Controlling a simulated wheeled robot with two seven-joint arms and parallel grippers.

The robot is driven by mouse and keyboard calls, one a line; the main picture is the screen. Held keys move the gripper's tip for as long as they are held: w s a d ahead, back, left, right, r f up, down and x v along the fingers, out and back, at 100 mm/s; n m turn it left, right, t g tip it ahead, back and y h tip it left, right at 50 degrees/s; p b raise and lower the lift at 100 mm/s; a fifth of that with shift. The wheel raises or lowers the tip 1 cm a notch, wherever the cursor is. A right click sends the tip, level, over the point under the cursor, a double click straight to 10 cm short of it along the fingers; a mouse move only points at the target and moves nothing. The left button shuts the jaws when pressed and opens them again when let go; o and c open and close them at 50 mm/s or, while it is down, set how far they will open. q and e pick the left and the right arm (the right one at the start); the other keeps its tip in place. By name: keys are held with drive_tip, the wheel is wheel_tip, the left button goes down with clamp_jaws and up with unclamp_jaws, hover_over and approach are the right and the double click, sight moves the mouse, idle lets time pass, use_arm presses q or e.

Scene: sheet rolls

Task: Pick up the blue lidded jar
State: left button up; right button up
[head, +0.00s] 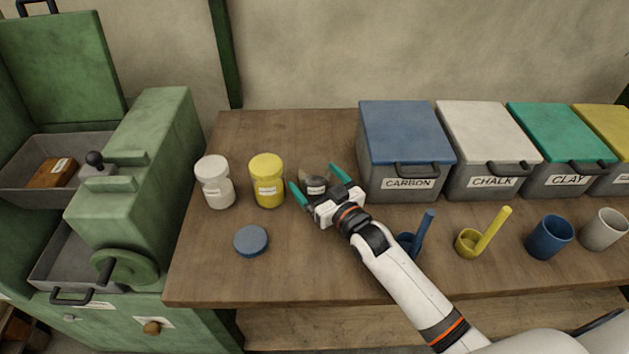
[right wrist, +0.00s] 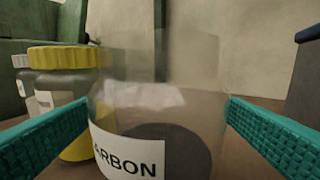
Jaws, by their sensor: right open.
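A clear glass jar (head: 314,184) with dark contents stands on the table at the back. Its label reads "ARBON" in the right wrist view (right wrist: 130,150), with the start cut off. I see no blue lid on this jar. A round blue disc like a lid (head: 251,240) lies flat on the table, nearer and to the left. My right gripper (head: 312,178) is open, with its teal fingers on either side of the glass jar. In the wrist view the jar sits between the fingertips; whether they touch it I cannot tell. My left gripper is not in view.
A yellow-lidded jar (head: 267,181) and a white-lidded jar (head: 215,182) stand to the left. The blue-lidded CARBON bin (head: 405,135) is close on the right, with CHALK (head: 487,140) and CLAY (head: 555,145) bins beyond. Scoops and cups (head: 549,237) stand at the front right.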

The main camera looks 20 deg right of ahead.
drive_tip(key=shift+w+a, duration=0.25)
drive_tip(key=shift+w, duration=0.35)
drive_tip(key=c, duration=1.2)
drive_tip(key=shift+r, duration=0.1)
drive_tip(key=shift+c, duration=0.2)
